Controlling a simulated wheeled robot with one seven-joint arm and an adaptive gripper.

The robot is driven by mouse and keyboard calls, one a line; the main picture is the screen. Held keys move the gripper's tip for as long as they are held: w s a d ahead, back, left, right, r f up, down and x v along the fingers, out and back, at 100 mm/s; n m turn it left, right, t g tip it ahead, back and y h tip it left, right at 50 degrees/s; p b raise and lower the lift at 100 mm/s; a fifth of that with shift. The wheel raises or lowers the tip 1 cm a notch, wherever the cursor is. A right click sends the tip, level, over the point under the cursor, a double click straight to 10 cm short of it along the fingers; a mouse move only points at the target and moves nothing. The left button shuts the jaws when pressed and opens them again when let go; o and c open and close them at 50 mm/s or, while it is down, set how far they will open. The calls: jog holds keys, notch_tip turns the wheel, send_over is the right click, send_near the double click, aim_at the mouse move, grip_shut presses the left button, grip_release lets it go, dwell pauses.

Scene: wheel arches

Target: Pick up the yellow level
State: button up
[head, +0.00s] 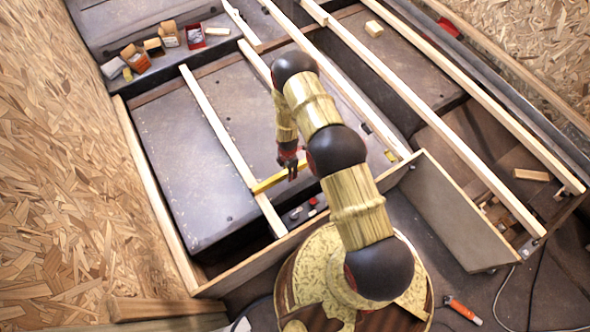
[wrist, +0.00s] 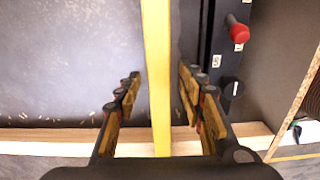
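The yellow level (head: 268,183) lies across a pale wooden batten in the head view, partly hidden behind my gripper. My gripper (head: 290,170) is over its right part. In the wrist view the level (wrist: 156,45) runs as a straight yellow bar from the top edge down between my two fingers. My gripper (wrist: 161,80) is open there, with one finger on each side of the level. A gap shows on both sides. I cannot tell how far the fingertips are above or beside the level in depth.
Pale wooden battens (head: 215,120) cross the dark floor panel (head: 185,150). A red knob (wrist: 238,31) sits right of the level in the wrist view. Several small boxes (head: 135,58) stand at the back left. An orange-handled tool (head: 462,310) lies at the front right.

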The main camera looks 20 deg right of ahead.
grip_shut()
dwell(0.5)
dwell(0.3)
